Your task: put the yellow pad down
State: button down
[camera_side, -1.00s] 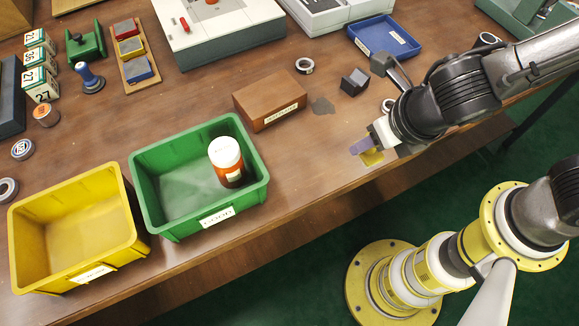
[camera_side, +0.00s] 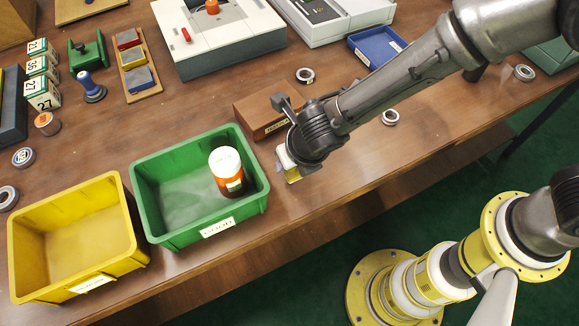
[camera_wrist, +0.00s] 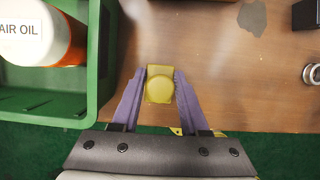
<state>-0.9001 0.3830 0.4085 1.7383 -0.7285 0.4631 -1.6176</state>
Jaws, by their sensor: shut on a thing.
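The yellow pad (camera_wrist: 160,88) is a small yellow block with a round raised face, seen in the wrist view between two purple fingers. My gripper (camera_wrist: 161,76) is shut on it. In the side view my gripper (camera_side: 288,172) is near the front of the table, just right of the green bin, and the yellow pad (camera_side: 293,175) shows at its tip, partly hidden by the fingers. It appears held above bare wood; the exact gap to the table cannot be told.
The green bin (camera_side: 160,232) holds an orange bottle (camera_side: 226,165) with a white lid. A yellow bin (camera_side: 125,262) stands left of it. A brown box (camera_side: 255,112) is behind my gripper. Bearing rings (camera_side: 390,117) lie to the right. The front table edge is close.

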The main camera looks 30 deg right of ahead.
jog(key=shift+w+a+f, duration=0.1)
jog(key=shift+w+f, duration=0.05)
jog(key=shift+f, duration=1.55)
jog(key=shift+f, duration=0.15)
jog(key=shift+c, duration=2.1)
grip_release()
jog(key=v, duration=1.2)
